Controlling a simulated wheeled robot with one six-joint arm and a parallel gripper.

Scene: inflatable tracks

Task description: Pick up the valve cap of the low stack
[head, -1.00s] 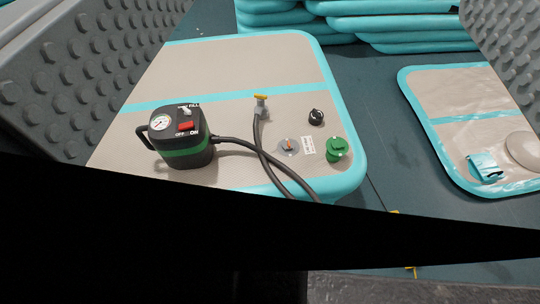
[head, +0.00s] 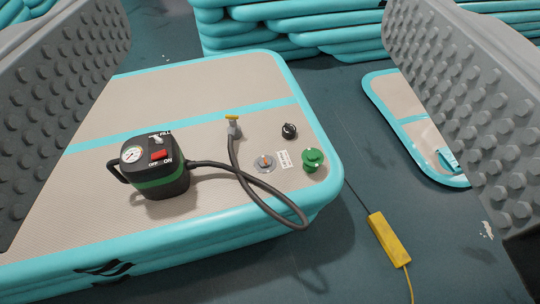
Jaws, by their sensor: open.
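A beige and teal inflatable stack (head: 190,85) fills the middle of the view. On its top, at the right end, are a round black knob-like cap (head: 289,131), a green cap (head: 313,160) and a clear valve fitting with an orange centre (head: 264,163). I cannot tell for sure which one is the valve cap. My gripper (head: 258,20) is open and empty. Its grey studded jaws stand wide apart at the left and right of the picture, with the caps showing between them. No jaw touches a cap.
A black and green pump (head: 154,168) stands on the stack. Its dark hose (head: 262,205) loops over the near edge, close to the caps, and ends at a yellow-tipped nozzle (head: 232,128). A yellow box (head: 390,239) with a cord lies on the floor. More stacks (head: 290,30) stand behind.

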